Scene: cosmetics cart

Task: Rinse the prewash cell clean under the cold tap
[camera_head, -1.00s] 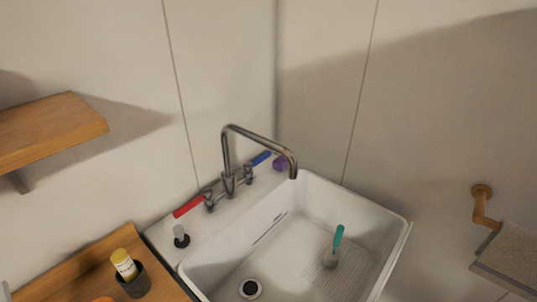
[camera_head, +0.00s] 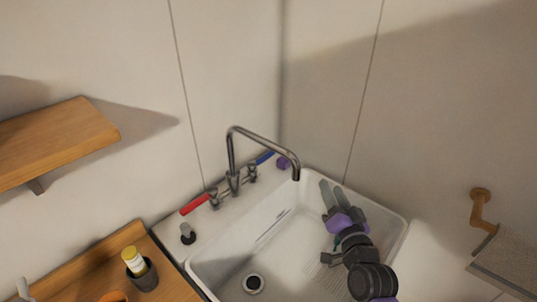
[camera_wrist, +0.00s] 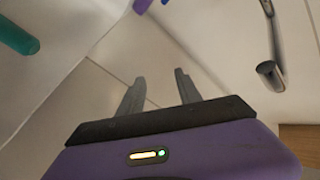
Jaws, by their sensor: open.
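The white sink (camera_head: 235,245) stands in the corner, with a steel tap spout (camera_head: 262,138) reaching over it. The tap's blue lever (camera_head: 264,157) and red lever (camera_head: 195,204) are behind the basin. No separate thing is clearly recognisable as the prewash cell. My gripper (camera_head: 332,187) is open and empty over the right back part of the basin, to the right of the spout end. In the wrist view its two fingers (camera_wrist: 160,78) are apart with nothing between them. The spout end (camera_wrist: 270,73) shows to their right. A teal handle (camera_wrist: 15,35) is at the upper left.
A small purple item (camera_head: 283,163) sits behind the spout. The drain (camera_head: 253,284) is in the basin's left front. A dark cup with a yellow-topped bottle (camera_head: 133,258) stands on the wooden counter. A wooden shelf (camera_head: 60,140) is at left; a towel (camera_head: 505,265) hangs at right.

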